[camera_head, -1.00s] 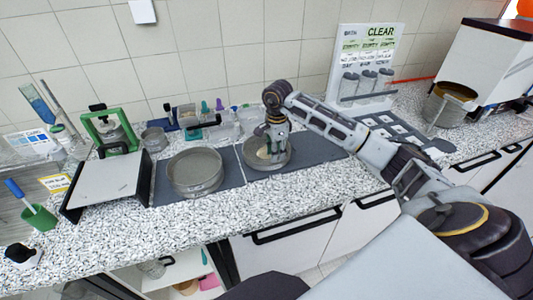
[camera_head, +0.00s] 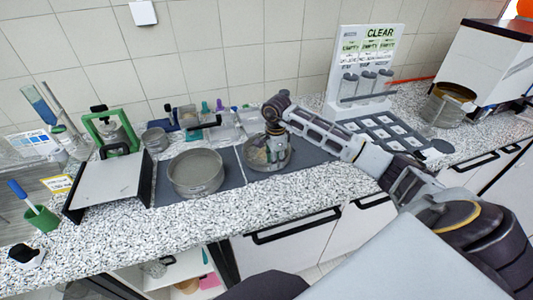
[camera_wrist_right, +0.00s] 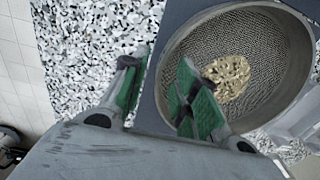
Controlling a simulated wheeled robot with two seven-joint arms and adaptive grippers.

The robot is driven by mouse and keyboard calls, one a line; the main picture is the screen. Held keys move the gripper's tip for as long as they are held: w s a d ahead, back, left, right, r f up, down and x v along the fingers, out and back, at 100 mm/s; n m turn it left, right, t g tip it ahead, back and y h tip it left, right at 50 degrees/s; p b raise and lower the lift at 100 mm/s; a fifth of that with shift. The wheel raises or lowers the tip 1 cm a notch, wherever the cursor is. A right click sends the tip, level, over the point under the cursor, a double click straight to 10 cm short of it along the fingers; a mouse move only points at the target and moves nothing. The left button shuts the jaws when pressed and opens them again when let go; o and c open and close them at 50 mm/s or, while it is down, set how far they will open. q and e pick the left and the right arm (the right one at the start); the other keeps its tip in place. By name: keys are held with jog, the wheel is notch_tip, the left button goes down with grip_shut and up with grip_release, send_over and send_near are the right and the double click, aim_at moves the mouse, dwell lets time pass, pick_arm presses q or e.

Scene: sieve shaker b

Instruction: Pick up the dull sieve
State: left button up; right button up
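A grey round sieve (camera_head: 286,160) stands on a dark mat in the middle of the counter. In the right wrist view this sieve (camera_wrist_right: 297,55) shows a mesh floor with a small beige heap (camera_wrist_right: 228,76). My right gripper (camera_head: 273,150) points down at it. In the wrist view the gripper (camera_wrist_right: 160,85) is open, with one green-padded finger overlapping the sieve's inside and the other outside its wall. Contact with the wall cannot be told. A second grey sieve (camera_head: 196,188) stands to the left on the mat. Which sieve is called dull is not clear. My left gripper is out of view.
A grey sloped stand (camera_head: 108,187) and a green frame (camera_head: 112,128) stand at left. Small containers (camera_head: 155,139) line the back. A "CLEAR" board (camera_head: 366,70) and a brass-topped round vessel (camera_head: 448,105) stand at right. The speckled counter front (camera_head: 180,235) is free.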

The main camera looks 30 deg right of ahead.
jog(key=shift+f, duration=1.1)
grip_shut()
